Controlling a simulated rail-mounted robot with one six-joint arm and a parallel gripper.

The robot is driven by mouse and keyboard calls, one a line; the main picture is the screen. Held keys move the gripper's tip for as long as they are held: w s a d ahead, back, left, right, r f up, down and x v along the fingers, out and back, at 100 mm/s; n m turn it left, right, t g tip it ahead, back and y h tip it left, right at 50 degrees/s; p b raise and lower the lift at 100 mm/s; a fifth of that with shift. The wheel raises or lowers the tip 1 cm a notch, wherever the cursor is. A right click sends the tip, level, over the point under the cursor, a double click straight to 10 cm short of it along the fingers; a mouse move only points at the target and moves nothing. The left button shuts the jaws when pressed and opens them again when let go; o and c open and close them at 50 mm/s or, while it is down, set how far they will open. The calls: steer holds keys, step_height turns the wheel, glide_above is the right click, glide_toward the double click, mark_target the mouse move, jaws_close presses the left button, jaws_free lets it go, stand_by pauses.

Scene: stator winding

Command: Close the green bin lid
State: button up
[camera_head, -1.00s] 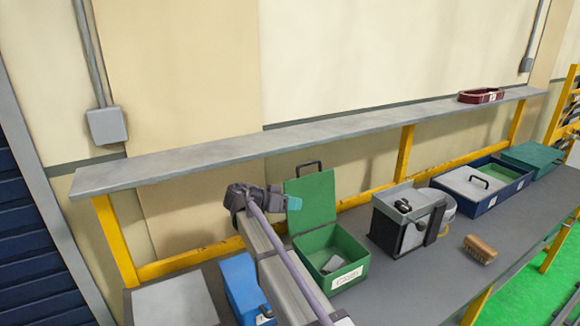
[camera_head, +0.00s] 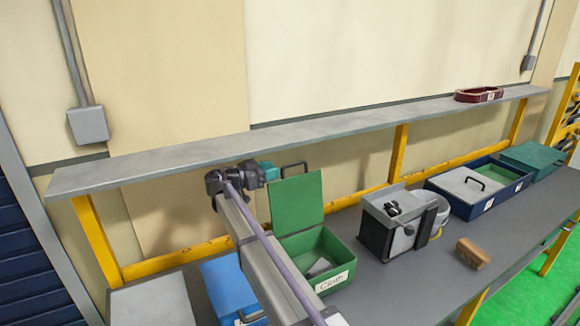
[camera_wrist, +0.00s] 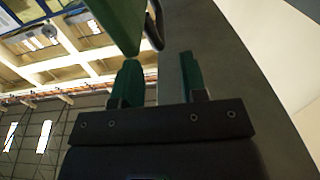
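The green bin (camera_head: 335,250) stands on the workbench with a "Cloth" label on its front. Its green lid (camera_head: 298,202) stands upright, hinged open, with a black handle (camera_head: 293,165) near its top edge. My gripper (camera_head: 268,172) is level with the lid's upper left corner, pointing right, with teal fingertips. In the wrist view, my gripper (camera_wrist: 160,80) has its fingers apart with an empty gap. The lid (camera_wrist: 118,22) shows just beyond the left finger, with the dark handle (camera_wrist: 155,25) beside it. I cannot tell whether they touch. My arm hides the bin's left side.
A grey shelf (camera_head: 350,121) runs behind and above, close to my gripper. A blue bin (camera_head: 228,285) stands left of the green bin. A grey machine (camera_head: 395,225), a brown brush (camera_head: 473,253) and a blue tray (camera_head: 510,189) stand to the right.

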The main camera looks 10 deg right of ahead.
mark_target(284, 167)
steer(key=x, duration=0.7)
steer(key=shift+d+f, duration=0.1)
steer(key=shift+c, duration=0.5)
jaws_close()
